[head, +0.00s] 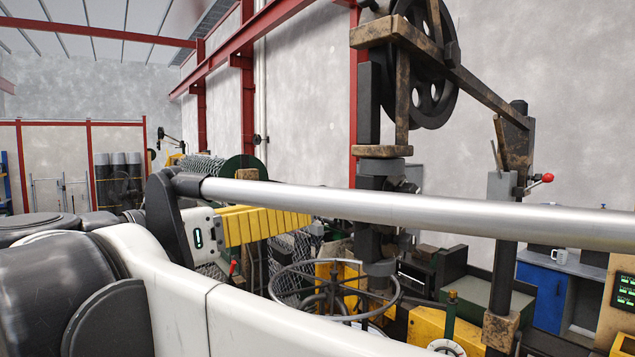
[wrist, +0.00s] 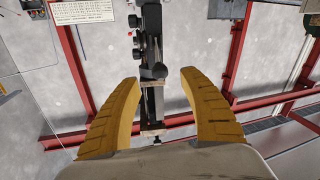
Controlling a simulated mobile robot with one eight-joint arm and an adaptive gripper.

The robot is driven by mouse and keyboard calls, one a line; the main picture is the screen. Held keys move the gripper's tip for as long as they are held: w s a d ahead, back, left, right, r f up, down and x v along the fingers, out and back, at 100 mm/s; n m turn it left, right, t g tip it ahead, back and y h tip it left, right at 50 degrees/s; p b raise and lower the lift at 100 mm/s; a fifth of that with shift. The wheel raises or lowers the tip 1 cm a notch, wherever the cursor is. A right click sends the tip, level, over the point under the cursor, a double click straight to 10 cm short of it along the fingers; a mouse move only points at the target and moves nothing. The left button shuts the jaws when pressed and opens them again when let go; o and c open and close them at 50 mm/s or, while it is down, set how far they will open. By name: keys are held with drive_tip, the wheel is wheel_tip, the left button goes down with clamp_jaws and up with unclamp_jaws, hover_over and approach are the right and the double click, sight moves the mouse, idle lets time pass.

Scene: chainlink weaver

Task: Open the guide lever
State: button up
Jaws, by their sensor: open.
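A short lever with a red ball knob (head: 547,178) sticks out to the right from an upright post of the machine at the right in the head view. A second small red handle (head: 233,267) shows lower down at the left of the machine. I cannot tell for sure which is the guide lever. My gripper (wrist: 159,79) is open and empty in the wrist view, with its two yellow fingers spread apart. A dark upright machine part (wrist: 151,45) with a round knob shows between and beyond the fingers.
A large spoked handwheel (head: 335,290) and the machine's dark column (head: 368,215) stand in the middle of the head view. A blue cabinet (head: 541,292) with a white mug (head: 559,256) is at the right. My own arm covers much of the foreground.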

sight(319, 206)
drive_tip(key=p+x, duration=0.2)
drive_tip(key=x, duration=0.8)
drive_tip(key=shift+d+f+p, duration=0.1)
drive_tip(key=shift+d+p, duration=0.1)
drive_tip(key=shift+p, duration=0.1)
drive_tip(key=shift+w, duration=0.1)
clamp_jaws()
